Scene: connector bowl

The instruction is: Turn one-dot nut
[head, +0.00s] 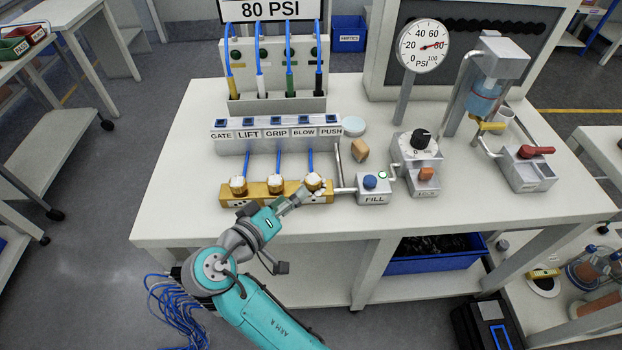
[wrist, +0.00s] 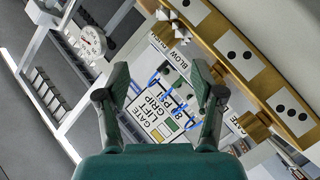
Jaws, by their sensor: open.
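My gripper (head: 300,193) is close in front of the block, below that nut. Its fingers (wrist: 160,72) are apart with nothing held between them; contact cannot be told.
The FILL box (head: 374,197) with a blue button stands just right of the block. A labelled switch box (head: 230,145) and hose rack (head: 262,104) stand behind. A gauge (head: 422,46) and knob box (head: 418,150) are further right. The bench's left part is clear.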

